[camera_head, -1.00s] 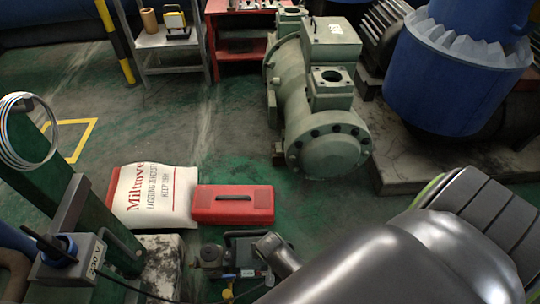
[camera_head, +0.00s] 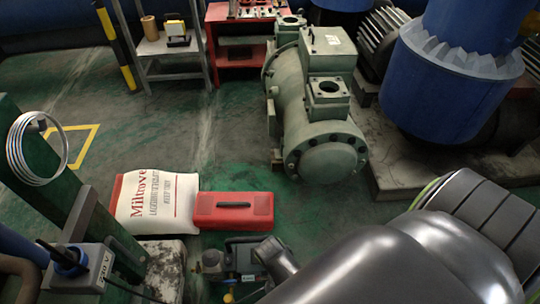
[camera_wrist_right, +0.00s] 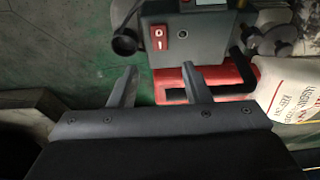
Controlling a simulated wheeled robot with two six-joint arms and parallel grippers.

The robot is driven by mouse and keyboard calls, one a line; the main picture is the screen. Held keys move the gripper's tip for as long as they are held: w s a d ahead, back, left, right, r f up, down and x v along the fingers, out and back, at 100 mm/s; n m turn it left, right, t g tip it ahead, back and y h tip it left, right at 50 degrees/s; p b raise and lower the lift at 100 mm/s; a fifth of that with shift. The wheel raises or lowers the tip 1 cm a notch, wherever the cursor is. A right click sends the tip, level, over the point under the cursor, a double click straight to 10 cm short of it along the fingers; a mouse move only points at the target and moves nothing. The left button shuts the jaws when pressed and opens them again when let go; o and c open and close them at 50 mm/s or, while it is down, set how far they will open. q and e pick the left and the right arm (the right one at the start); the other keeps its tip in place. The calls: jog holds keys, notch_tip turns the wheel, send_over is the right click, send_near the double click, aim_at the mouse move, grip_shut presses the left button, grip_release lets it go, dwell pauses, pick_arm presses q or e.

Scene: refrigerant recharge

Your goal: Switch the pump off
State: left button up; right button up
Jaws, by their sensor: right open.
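The pump (camera_head: 240,258) is a small dark unit with a handle on the floor at the bottom of the head view, partly hidden by my right arm. In the right wrist view its grey housing (camera_wrist_right: 205,42) carries a red rocker switch (camera_wrist_right: 159,38) with white marks, O above I. I cannot tell which side is pressed in. My right gripper (camera_wrist_right: 158,72) is open and empty, its two fingers apart just below the switch in the picture. The fingers look clear of the switch. My left gripper is in neither view.
A red case (camera_head: 234,216) and a white printed sack (camera_head: 158,208) lie beyond the pump. A socket box (camera_head: 82,268) with a blue plug is on the green post at left. A large green compressor (camera_head: 318,110) stands further back. The floor at left centre is clear.

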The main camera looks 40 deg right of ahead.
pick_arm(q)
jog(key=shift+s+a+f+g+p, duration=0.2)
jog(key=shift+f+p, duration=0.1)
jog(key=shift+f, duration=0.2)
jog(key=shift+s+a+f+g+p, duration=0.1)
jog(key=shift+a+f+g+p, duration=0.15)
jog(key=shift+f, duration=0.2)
pick_arm(e)
jog(key=shift+v, duration=1.95)
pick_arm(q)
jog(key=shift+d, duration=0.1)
